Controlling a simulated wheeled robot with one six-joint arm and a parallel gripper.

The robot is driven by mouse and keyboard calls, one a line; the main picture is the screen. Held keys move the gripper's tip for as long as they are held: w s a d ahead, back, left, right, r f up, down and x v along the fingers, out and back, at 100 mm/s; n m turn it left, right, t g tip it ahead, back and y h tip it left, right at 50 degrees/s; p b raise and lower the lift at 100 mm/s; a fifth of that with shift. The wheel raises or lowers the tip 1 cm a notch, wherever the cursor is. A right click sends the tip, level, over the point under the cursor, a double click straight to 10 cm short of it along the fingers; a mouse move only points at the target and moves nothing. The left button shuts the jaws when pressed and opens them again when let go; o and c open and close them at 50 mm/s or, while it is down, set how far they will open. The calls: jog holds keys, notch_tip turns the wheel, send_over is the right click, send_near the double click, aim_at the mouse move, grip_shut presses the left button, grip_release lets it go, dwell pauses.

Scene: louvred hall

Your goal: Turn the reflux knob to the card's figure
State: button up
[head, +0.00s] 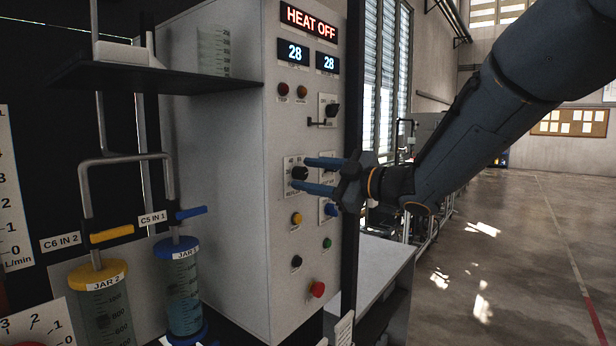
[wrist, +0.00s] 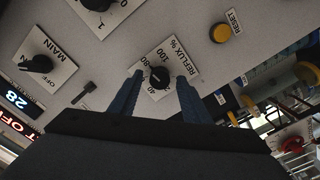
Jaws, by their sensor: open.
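The reflux knob (head: 299,173) is black, on a white dial plate on the pale grey panel. In the wrist view the knob (wrist: 159,78) sits on a plate lettered "REFLUX %", with 80 and 100 readable on its scale; I cannot tell exactly where it points. My gripper (head: 303,174) is open, its two blue fingers reaching toward the panel. In the wrist view my gripper (wrist: 160,83) has one fingertip on each side of the knob, with gaps showing. I cannot make out a card with a reflux figure.
The panel (head: 222,190) carries a "HEAT OFF" sign (head: 309,23) and two displays reading 28. Labelled jars (head: 185,290) stand left. Open floor lies right.

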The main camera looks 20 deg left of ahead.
jog(key=b+v, duration=0.2)
jog(key=v, duration=0.5)
jog(key=w+d+f+m+t+h, duration=0.5)
jog(key=w+d+f+m+h, duration=0.1)
jog(key=d+f+m, duration=0.15)
jog(key=s+d+f+m+h, duration=0.2)
jog(key=d+f+m+h, duration=0.5)
jog(key=d+f, duration=0.5)
jog(key=s+d+f+m+g+h, duration=0.2)
jog(key=s+d+f+m+g, duration=0.2)
jog(key=s+f, duration=0.4)
jog(key=s+d+f+m+g+h, duration=0.1)
jog(key=s+d+f+m+g, duration=0.2)
jog(key=s, duration=1.3)
jog(key=d+f+g, duration=0.2)
jog(key=d+f, duration=0.2)
jog(key=f, duration=0.1)
jog(key=shift+s+d+f+m+g+h, duration=0.2)
jog(key=shift+s+f+m+g+h, duration=0.05)
jog(key=shift+f+m+g+h, duration=0.15)
